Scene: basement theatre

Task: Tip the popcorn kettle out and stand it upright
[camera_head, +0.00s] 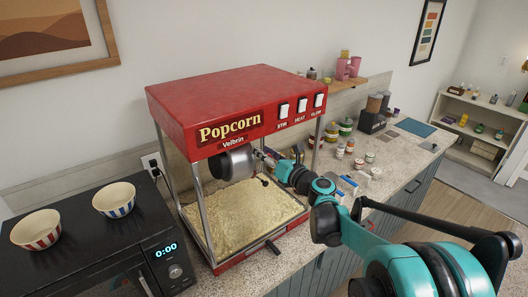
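The popcorn kettle (233,164) is a dark grey metal pot hanging under the red top of the popcorn machine (215,95). It looks tipped onto its side, with a round end turned to the left. My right gripper (268,161) reaches into the case from the right and is close against the kettle's right side, by its handle. Its fingers are small and partly hidden, so I cannot tell whether they are closed on the handle. Pale popcorn (240,213) covers the floor of the case below. My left gripper is out of view.
A black microwave (95,245) stands at the left with a red-striped bowl (36,230) and a blue-striped bowl (114,199) on top. Jars and small tubs (346,127) crowd the counter (408,170) behind my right arm. Machine posts border the opening.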

